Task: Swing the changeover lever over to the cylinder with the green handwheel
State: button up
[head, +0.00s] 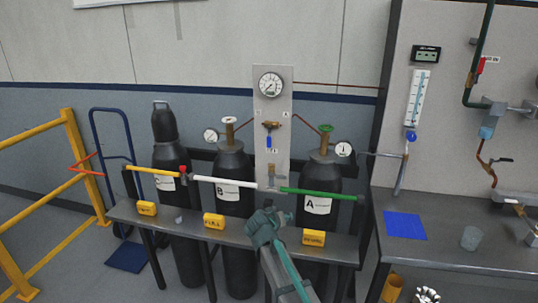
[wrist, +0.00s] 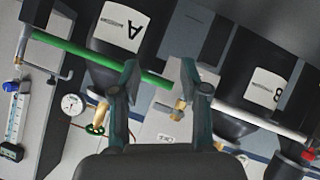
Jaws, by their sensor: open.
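The changeover lever (head: 269,141) is a small blue handle hanging down from a brass valve (head: 271,125) on the grey gauge panel. Cylinder A (head: 318,205), right of the panel, has the green handwheel (head: 326,128), which also shows in the wrist view (wrist: 95,129). Cylinder B (head: 235,200), left of the panel, has a white handwheel (head: 228,120). My gripper (head: 265,223) is low in front of the panel, below the lever and apart from it. In the wrist view its fingers (wrist: 160,82) are spread and empty; I cannot make out the blue lever there.
A green bar (head: 320,193) and a white bar (head: 224,181) cross the cylinders, below the lever's height. A grey shelf (head: 180,222) with yellow tags runs in front. A dark cylinder C (head: 170,155) stands left. A bench (head: 450,250) is at right.

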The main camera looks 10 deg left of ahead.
aim_at(269, 141)
jog(key=w+a+r+m+t+y, duration=0.1)
jog(key=w+a+r+t, duration=0.15)
jog(key=r, duration=0.45)
jog(key=w+a+r+m+t, duration=0.1)
jog(key=w+a+r+t, duration=0.15)
jog(key=r, duration=0.55)
jog(key=w+a+r+m+t+y, duration=0.1)
jog(key=w+a+r+t, duration=0.15)
jog(key=r, duration=0.45)
jog(key=shift+g, duration=0.25)
jog(key=w+p, duration=0.1)
jog(key=w, duration=0.4)
jog(key=w+p, duration=0.2)
jog(key=w, duration=0.3)
jog(key=shift+d+r, duration=0.15)
jog(key=shift+d, duration=0.05)
jog(key=shift+w+d+p, duration=0.15)
jog(key=shift+w+p, duration=0.15)
jog(key=shift+w, duration=0.15)
grip_shut()
